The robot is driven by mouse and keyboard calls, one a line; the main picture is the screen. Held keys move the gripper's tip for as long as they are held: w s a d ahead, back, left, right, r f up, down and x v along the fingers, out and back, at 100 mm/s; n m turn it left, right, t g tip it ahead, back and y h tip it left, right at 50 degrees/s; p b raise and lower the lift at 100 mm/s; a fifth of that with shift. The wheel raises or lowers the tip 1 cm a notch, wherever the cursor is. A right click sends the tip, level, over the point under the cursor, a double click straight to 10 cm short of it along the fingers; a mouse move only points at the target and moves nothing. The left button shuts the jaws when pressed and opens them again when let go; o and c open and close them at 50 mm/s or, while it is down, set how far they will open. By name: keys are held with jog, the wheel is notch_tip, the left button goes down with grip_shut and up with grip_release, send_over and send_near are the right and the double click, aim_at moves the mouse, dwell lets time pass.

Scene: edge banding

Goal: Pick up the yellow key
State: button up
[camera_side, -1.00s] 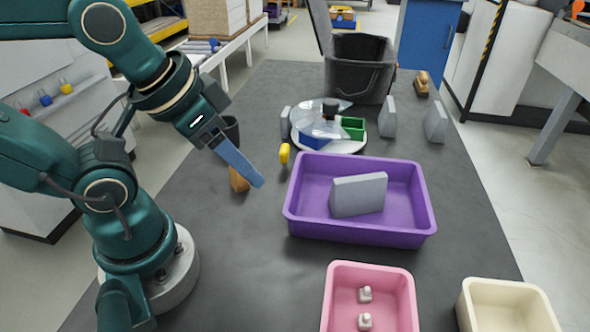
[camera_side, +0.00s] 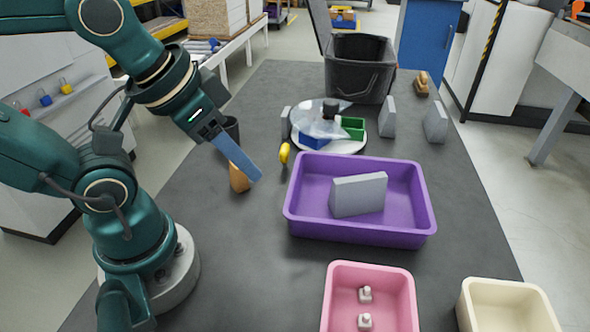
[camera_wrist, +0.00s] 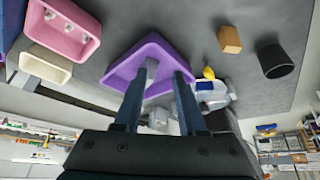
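The yellow key (camera_side: 285,153) stands on the dark table in the side view, just left of the round white turntable (camera_side: 349,146). In the wrist view the yellow key (camera_wrist: 209,73) shows to the right of my fingers, next to a blue piece. My gripper (camera_side: 256,177) is in the air to the left of the purple tray, lower in the picture than the key and apart from it. In the wrist view my gripper (camera_wrist: 166,72) has its two blue fingers spread with nothing between their tips.
A wooden block (camera_side: 239,180) and a black cup (camera_side: 231,131) stand behind my fingers. The purple tray (camera_side: 297,208) holds a grey block (camera_side: 358,195). Pink (camera_side: 332,290) and cream (camera_side: 510,305) trays are in front. Grey blocks and a black bin (camera_side: 360,68) are farther back.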

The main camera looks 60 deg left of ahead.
notch_tip(320, 180, up, 4)
jog(key=m+t+y, duration=0.4)
jog(key=m+y, duration=0.6)
jog(key=m, duration=1.7)
send_over(284, 149)
jog(key=s+d, duration=0.2)
jog(key=d, duration=0.1)
jog(key=shift+n+g, duration=0.3)
jog(key=f, duration=1.5)
jog(key=shift+s+f, duration=0.25)
jog(key=shift+s, duration=0.1)
jog(key=shift+w+a+f, duration=0.1)
jog(key=shift+a+f, duration=0.1)
jog(key=shift+f, duration=0.15)
jog(key=shift+x, duration=2.4)
